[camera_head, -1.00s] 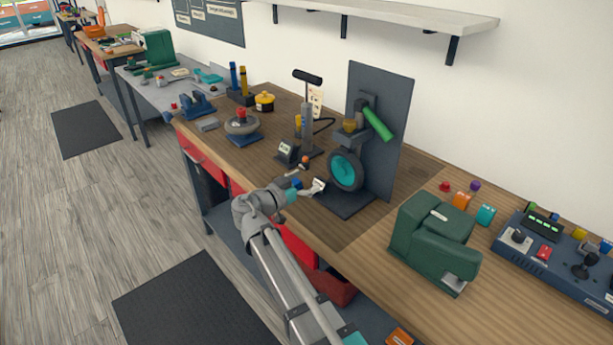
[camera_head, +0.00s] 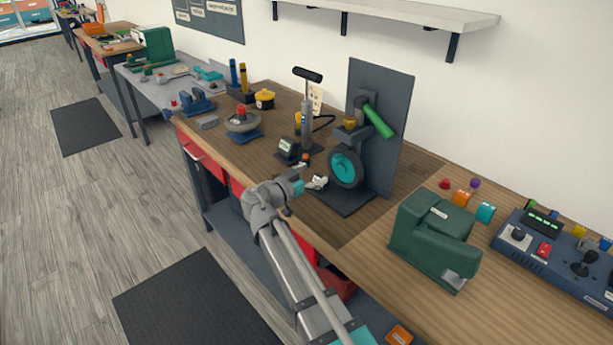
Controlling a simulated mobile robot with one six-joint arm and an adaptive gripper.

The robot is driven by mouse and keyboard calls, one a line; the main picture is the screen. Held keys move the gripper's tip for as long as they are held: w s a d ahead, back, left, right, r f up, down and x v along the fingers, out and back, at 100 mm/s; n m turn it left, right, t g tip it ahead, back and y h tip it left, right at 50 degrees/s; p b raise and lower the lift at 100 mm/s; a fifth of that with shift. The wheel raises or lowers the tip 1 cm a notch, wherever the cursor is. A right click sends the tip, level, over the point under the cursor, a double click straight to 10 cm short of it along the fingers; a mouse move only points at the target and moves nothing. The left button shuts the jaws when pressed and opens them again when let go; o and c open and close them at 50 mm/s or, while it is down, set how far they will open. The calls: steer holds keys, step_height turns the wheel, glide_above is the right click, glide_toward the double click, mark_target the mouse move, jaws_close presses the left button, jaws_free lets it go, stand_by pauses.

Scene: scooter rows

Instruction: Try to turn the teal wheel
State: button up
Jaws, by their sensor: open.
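The teal wheel (camera_head: 343,167) has a dark tyre and a teal hub. It hangs upright in a stand with a dark back panel (camera_head: 384,110) and a dark base plate (camera_head: 345,201). A green grip (camera_head: 378,121) sticks out above it. My gripper (camera_head: 319,182) is at the left of the wheel, low over the near edge of the base plate. It is open and appears apart from the tyre, though the small gap is hard to judge. Nothing shows between its fingers.
A hand pump (camera_head: 306,118) and a small gauge box (camera_head: 287,149) stand just left of the wheel. A green machine (camera_head: 432,238) stands to the right, with a control panel (camera_head: 556,249) beyond. Bare wooden bench top lies between the wheel stand and the green machine.

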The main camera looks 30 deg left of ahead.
mark_target(334, 162)
steer(key=shift+x, duration=3.85)
jaws_close()
steer(key=shift+w+a, duration=0.1)
stand_by(0.3)
jaws_free()
